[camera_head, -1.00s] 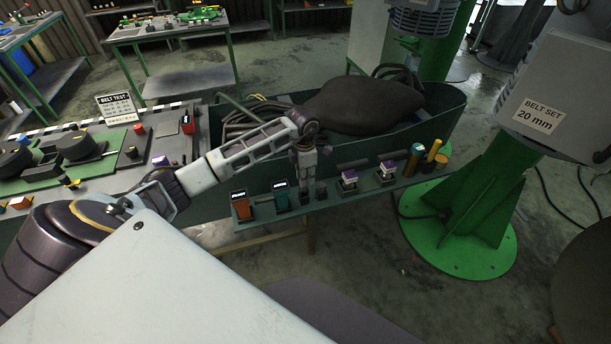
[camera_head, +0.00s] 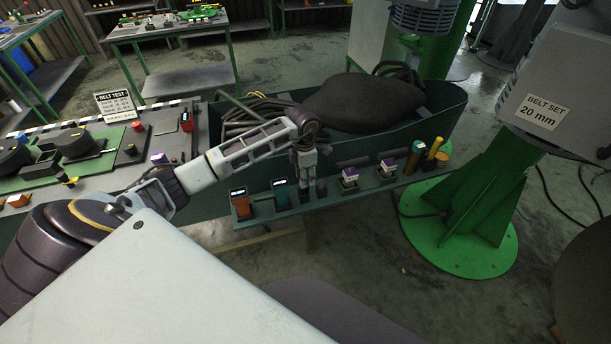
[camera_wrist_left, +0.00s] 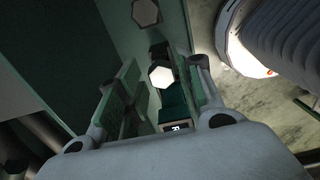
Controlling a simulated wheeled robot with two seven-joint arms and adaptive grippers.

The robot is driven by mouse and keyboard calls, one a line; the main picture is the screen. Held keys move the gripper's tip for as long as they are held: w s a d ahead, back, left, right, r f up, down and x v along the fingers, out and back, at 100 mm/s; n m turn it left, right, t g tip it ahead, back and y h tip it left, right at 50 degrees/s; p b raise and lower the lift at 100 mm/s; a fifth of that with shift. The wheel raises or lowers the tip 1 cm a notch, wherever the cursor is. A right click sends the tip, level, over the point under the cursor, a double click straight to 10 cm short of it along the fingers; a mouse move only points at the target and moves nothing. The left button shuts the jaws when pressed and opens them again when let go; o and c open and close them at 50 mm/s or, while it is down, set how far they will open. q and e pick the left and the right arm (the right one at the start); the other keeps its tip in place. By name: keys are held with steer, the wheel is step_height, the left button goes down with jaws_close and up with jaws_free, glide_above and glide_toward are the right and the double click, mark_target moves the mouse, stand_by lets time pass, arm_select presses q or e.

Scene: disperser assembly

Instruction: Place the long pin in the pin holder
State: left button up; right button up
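My left gripper (camera_head: 310,194) points down at the shelf along the front of the green bench, between the teal block (camera_head: 281,194) and the purple-and-white pieces (camera_head: 349,175). In the left wrist view my left gripper (camera_wrist_left: 160,92) has its two fingers apart. A white hexagonal head (camera_wrist_left: 161,76) shows between and beyond them, with gaps on both sides. A second hexagonal head (camera_wrist_left: 145,12) lies farther off. I cannot tell which piece is the long pin or which is the pin holder. My right gripper is not in view.
An orange block (camera_head: 240,204) stands left of the teal one. A dark sack (camera_head: 362,103) and cables lie in the trough behind. A green machine stand (camera_head: 465,215) is at right.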

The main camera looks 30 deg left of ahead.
arm_select(q)
steer(key=shift+o, duration=0.6)
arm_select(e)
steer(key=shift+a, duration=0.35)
arm_select(q)
steer(key=shift+r, duration=0.1)
steer(key=shift+r+p, duration=0.5)
steer(key=shift+r, duration=0.35)
step_height(320, 180, up, 4)
steer(key=shift+f, duration=0.15)
step_height(320, 180, up, 8)
steer(key=b, duration=0.1)
steer(key=shift+f, duration=0.2)
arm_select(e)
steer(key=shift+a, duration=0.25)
